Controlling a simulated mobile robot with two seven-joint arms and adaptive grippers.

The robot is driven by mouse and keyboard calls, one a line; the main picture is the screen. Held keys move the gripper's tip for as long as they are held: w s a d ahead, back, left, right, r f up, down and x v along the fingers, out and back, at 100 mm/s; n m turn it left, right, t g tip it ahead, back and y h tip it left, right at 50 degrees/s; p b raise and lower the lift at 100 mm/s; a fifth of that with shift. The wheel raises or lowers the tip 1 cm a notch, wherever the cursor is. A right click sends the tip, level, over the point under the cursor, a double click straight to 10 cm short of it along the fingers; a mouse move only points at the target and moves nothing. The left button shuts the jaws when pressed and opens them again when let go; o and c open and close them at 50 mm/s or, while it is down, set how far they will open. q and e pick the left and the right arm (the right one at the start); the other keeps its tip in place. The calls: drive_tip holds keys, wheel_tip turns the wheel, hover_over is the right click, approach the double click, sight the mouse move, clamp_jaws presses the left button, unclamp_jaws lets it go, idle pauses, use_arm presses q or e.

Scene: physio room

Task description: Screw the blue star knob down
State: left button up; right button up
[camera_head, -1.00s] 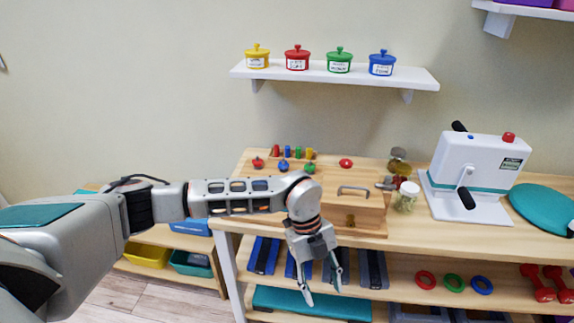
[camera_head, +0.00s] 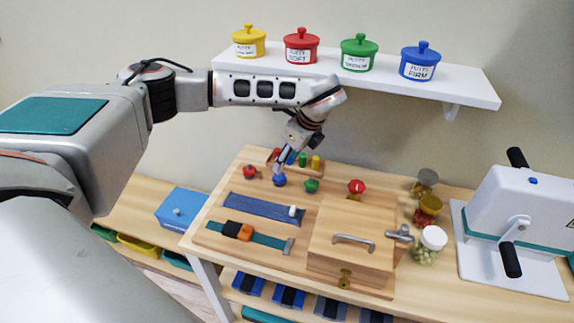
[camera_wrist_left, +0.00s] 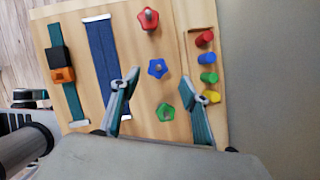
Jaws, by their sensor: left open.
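The blue star knob (camera_head: 279,180) sits on the wooden board (camera_head: 225,207), between a red star knob (camera_head: 249,171) and a green star knob (camera_head: 311,185). It also shows in the left wrist view (camera_wrist_left: 158,68), apart from the fingers. My left gripper (camera_head: 282,165) is open and empty, just above and behind the blue knob in the head view. In the left wrist view its two fingers (camera_wrist_left: 163,85) spread on either side of the green knob (camera_wrist_left: 165,112), below the blue one in the picture.
Coloured pegs (camera_head: 303,160) stand in a row close behind the knobs. A shelf (camera_head: 350,80) with lidded pots hangs above my arm. A wooden box (camera_head: 352,238) with a handle and several jars (camera_head: 428,212) stand to the right. Straps lie in front.

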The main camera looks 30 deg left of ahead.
sight(280, 176)
use_arm(q)
drive_tip(key=x, duration=0.7)
drive_tip(key=shift+s+f+p, duration=0.2)
drive_tip(key=shift+f+p, duration=0.05)
drive_tip(key=shift+p, duration=0.1)
drive_tip(key=c, duration=1.1)
